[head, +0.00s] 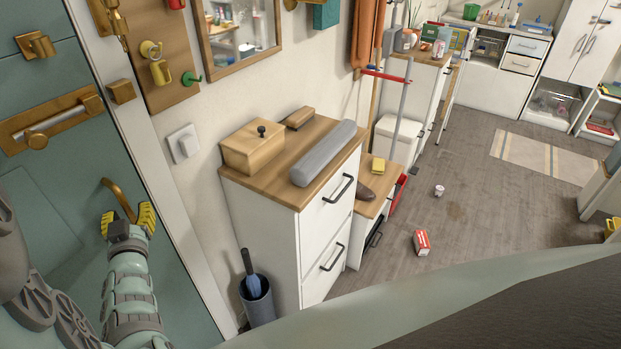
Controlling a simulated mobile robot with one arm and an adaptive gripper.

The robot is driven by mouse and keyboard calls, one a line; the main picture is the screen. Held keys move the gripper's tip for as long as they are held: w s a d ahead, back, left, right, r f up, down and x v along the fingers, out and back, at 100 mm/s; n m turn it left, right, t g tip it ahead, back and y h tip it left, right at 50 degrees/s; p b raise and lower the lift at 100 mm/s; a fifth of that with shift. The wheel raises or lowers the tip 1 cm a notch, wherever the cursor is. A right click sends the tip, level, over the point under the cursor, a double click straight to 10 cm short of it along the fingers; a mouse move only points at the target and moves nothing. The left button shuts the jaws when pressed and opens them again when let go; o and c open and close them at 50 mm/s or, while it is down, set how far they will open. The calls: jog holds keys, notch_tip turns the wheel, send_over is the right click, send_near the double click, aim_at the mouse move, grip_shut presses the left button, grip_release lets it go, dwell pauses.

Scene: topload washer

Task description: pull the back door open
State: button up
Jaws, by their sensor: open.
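The teal back door (60,195) fills the left side of the head view and looks closed against its white frame (150,170). A curved brass lever handle (118,194) sticks out from the door. My gripper (128,218) is at this handle, its yellow-tipped fingers open. The free end of the handle reaches down between the two fingertips; whether they touch it I cannot tell. A brass slide bolt (45,122) sits higher on the door, with a brass keeper (121,91) beside it on the frame. Whether the bolt enters the keeper is unclear.
A white drawer cabinet (322,228) with a wooden top stands right of the door frame, a dark bin (257,298) at its foot. A red-white box (421,242) and a small cup (439,190) lie on the floor. The middle floor is mostly clear.

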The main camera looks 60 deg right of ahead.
jog(key=shift+w+d, duration=0.25)
jog(key=shift+w, duration=0.25)
jog(key=shift+o, duration=0.3)
grip_shut()
